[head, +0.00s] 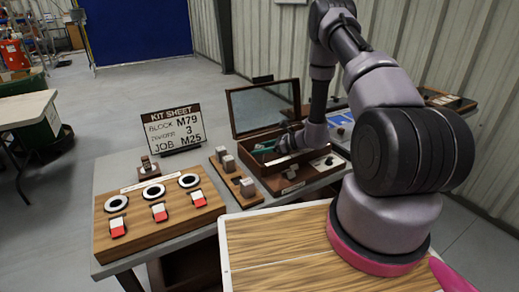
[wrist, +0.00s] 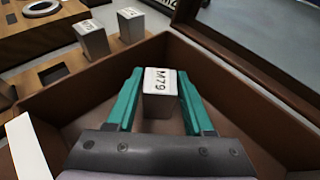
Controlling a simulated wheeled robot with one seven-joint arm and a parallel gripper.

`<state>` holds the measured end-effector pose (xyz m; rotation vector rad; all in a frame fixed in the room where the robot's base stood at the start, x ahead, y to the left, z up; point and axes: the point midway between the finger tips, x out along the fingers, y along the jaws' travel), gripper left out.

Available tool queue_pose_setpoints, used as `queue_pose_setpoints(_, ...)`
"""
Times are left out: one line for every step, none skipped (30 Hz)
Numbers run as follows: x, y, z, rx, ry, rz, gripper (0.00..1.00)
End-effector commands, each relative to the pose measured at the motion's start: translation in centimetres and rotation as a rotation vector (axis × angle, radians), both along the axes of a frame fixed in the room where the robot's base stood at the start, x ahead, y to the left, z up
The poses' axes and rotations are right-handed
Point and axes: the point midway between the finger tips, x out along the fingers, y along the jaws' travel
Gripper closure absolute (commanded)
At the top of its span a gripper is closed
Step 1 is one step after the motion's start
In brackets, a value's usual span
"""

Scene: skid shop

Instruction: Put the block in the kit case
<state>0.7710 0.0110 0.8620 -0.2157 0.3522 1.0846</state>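The kit case (head: 284,184) is an open brown box with its lid raised, at the back of the bench in the head view. My gripper (head: 265,147) reaches down into its left part, green fingers showing. In the wrist view my gripper (wrist: 160,84) has a finger against each side of a grey block (wrist: 161,85) marked M79. The block appears upright, within the walls of the case (wrist: 75,88). Whether its underside touches the case floor is hidden. The kit sheet (head: 173,127) reads block M79, 3, job M25.
A wooden rack (head: 238,181) with several grey blocks stands left of the case. A wooden board (head: 160,222) with rings and red-white pieces lies front left. A small stand (head: 149,170) is beside the sheet. A wood-topped surface (head: 275,243) in front is clear.

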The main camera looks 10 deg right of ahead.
Motion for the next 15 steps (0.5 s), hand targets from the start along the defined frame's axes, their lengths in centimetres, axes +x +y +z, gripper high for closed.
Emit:
queue_pose_setpoints(0.01,0.0,0.03,0.0,0.0,0.0,0.25)
queue_pose_setpoints(0.01,0.0,0.03,0.0,0.0,0.0,0.25)
queue_pose_setpoints(0.01,0.0,0.03,0.0,0.0,0.0,0.25)
queue_pose_setpoints(0.01,0.0,0.04,0.0,0.0,0.0,0.25)
queue_pose_setpoints(0.01,0.0,0.04,0.0,0.0,0.0,0.25)
queue_pose_setpoints(0.01,0.0,0.04,0.0,0.0,0.0,0.25)
queue_pose_setpoints(0.0,0.01,0.04,0.0,0.0,0.0,0.25)
queue_pose_setpoints(0.0,0.01,0.04,0.0,0.0,0.0,0.25)
queue_pose_setpoints(0.01,-0.01,0.04,0.0,0.0,0.0,0.25)
queue_pose_setpoints(0.01,0.0,0.07,0.0,0.0,0.0,0.25)
queue_pose_setpoints(0.01,0.0,0.15,0.0,-0.001,0.0,0.25)
queue_pose_setpoints(0.02,0.0,0.35,0.0,-0.001,0.0,0.25)
queue_pose_setpoints(-0.04,-0.19,0.43,0.0,0.0,-0.001,0.25)
queue_pose_setpoints(-0.15,-0.49,0.52,0.0,-0.001,-0.002,0.25)
queue_pose_setpoints(-0.34,-0.94,0.71,-0.001,-0.001,-0.003,0.25)
